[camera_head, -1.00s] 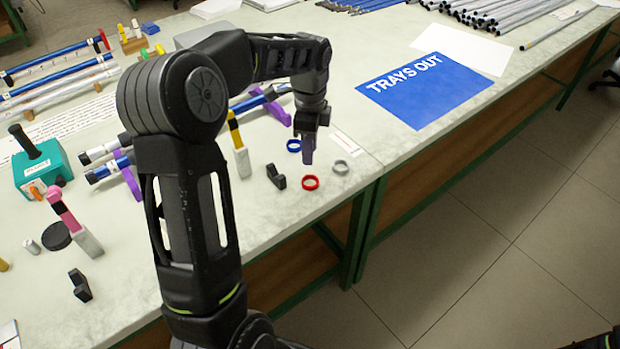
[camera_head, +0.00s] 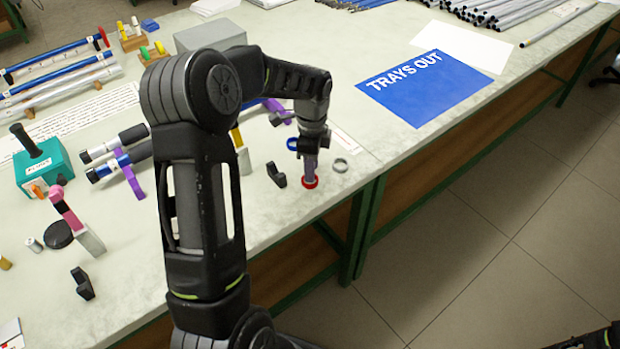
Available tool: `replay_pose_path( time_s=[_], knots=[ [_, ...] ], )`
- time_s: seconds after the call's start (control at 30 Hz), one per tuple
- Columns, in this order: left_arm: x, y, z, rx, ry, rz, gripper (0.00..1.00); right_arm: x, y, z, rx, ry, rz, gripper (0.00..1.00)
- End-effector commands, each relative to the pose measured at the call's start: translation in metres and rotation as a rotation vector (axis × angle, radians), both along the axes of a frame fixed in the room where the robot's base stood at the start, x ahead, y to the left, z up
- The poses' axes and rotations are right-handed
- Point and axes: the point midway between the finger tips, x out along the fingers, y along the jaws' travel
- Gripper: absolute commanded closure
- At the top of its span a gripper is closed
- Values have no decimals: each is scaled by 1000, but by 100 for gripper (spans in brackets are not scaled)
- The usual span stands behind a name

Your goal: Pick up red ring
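The red ring (camera_head: 309,185) lies on the pale worktop near its front edge, partly hidden by the gripper. My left gripper (camera_head: 310,172) points down with its fingertips right at the red ring. From this angle I cannot tell whether the fingers are apart or closed on the ring. A blue ring (camera_head: 291,144) lies just behind it, partly covered by my gripper. A grey ring (camera_head: 340,165) lies close to its right. My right gripper is not in view.
A black block (camera_head: 276,175) stands just left of the red ring. The worktop (camera_head: 270,215) is clear in front of it, up to the edge. A blue "TRAYS OUT" sheet (camera_head: 425,88) lies to the right. Rods on purple supports (camera_head: 130,172) and a teal device (camera_head: 42,162) are at left.

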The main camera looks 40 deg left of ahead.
Motion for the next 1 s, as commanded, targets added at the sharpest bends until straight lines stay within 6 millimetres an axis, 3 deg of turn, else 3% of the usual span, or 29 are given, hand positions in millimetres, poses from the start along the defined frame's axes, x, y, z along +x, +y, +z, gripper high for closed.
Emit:
replay_pose_path(
  time_s=[0.13, 0.7, 1.0],
  knots=[
    [0, 0, -11, 0, 1, 0, 68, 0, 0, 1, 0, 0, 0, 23],
    [0, 0, -10, 0, 0, 0, 68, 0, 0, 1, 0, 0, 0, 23],
    [0, 0, -10, 0, 0, 0, 92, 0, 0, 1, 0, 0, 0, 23]
  ],
)
